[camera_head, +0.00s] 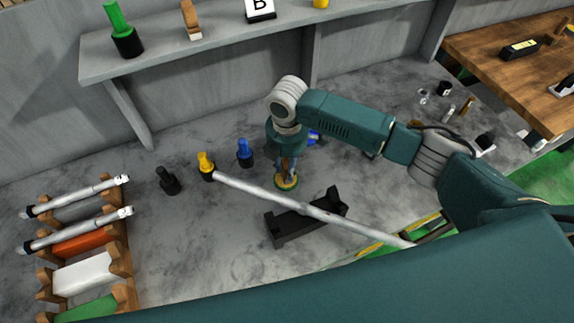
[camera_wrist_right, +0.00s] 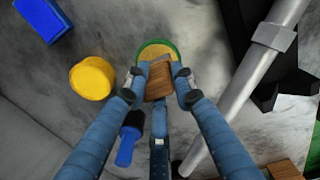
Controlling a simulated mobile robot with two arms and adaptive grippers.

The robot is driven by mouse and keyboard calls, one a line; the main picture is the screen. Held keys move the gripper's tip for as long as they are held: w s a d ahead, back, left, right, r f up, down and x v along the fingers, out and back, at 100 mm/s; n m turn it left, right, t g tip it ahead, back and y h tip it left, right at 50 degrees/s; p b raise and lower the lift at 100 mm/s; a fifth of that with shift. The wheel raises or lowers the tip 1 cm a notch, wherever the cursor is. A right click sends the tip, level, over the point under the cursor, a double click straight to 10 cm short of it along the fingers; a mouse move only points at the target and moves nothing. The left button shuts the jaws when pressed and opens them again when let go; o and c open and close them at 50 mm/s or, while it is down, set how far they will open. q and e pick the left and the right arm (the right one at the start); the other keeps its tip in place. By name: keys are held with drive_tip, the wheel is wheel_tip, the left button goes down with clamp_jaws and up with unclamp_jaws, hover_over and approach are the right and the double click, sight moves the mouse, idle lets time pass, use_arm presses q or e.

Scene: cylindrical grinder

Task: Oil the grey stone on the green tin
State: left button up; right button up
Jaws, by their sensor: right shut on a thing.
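My right gripper (camera_head: 287,174) points down just above the round green tin (camera_head: 286,184). In the right wrist view the fingers (camera_wrist_right: 156,80) are shut on a brown wooden piece (camera_wrist_right: 157,84). It covers part of the green tin (camera_wrist_right: 150,47), which has a yellowish top. I cannot tell whether the piece touches the tin. I cannot clearly make out a grey stone. Bottles with black bases stand on the bench: blue (camera_head: 244,152), yellow (camera_head: 206,164) and all black (camera_head: 167,180). A green one (camera_head: 117,30) stands on the shelf. My left gripper is out of view.
A long grey bar (camera_head: 260,190) rests across a black block (camera_head: 277,230), close to the tin. A wooden rack (camera_head: 122,262) with bars stands at left. The shelf (camera_head: 160,55) runs along the back and holds a brush (camera_head: 190,20). Small parts lie at right.

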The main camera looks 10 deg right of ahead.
sight(287, 164)
drive_tip(key=shift+f, duration=0.4)
drive_tip(key=shift+s+f, duration=0.1)
drive_tip(key=shift+f, duration=0.05)
idle(1.9)
wheel_tip(287, 164, up, 7)
drive_tip(key=p, duration=0.8)
idle(0.3)
idle(0.4)
